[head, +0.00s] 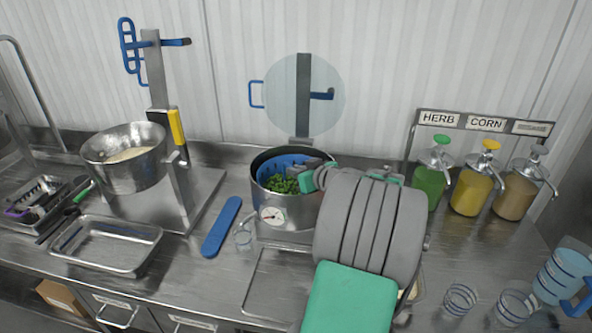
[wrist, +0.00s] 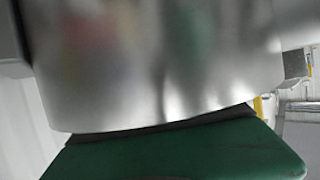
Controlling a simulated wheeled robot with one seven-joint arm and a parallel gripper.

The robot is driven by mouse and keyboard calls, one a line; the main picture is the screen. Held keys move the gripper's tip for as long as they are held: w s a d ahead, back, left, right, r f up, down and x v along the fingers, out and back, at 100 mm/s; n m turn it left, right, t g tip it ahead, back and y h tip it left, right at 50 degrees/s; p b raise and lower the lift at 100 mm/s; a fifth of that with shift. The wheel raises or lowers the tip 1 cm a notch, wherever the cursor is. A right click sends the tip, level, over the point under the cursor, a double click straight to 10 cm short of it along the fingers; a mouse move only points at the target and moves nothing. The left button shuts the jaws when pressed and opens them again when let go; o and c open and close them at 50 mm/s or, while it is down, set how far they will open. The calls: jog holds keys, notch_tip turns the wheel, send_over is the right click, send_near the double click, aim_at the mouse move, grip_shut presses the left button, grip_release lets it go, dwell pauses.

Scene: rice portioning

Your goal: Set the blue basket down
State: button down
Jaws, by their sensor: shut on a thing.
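The blue basket (head: 274,165) is inside the steel pot (head: 288,221), below or near the level of its rim, and holds green leafy pieces (head: 281,184). I cannot tell whether its bottom touches the pot. My gripper (head: 312,178) is at the pot's right rim, shut on the basket at its right side. My arm hides the right of the pot and the exact grip.
An empty steel tray (head: 106,246) and a steel bowl (head: 125,158) on a stand are further left. Sauce dispensers (head: 469,186) and clear cups (head: 459,300) are right. A round splash lid (head: 303,94) hangs behind.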

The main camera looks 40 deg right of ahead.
jog(key=shift+r, duration=0.15)
jog(key=c, duration=1.5)
grip_release()
jog(key=shift+a+f, duration=0.1)
jog(key=shift+f, duration=0.1)
jog(key=shift+s, duration=0.1)
jog(key=shift+r, duration=0.25)
jog(key=b+v, duration=0.2)
jog(key=v, duration=1)
jog(key=shift+f+b, duration=0.15)
jog(key=shift+b, duration=0.2)
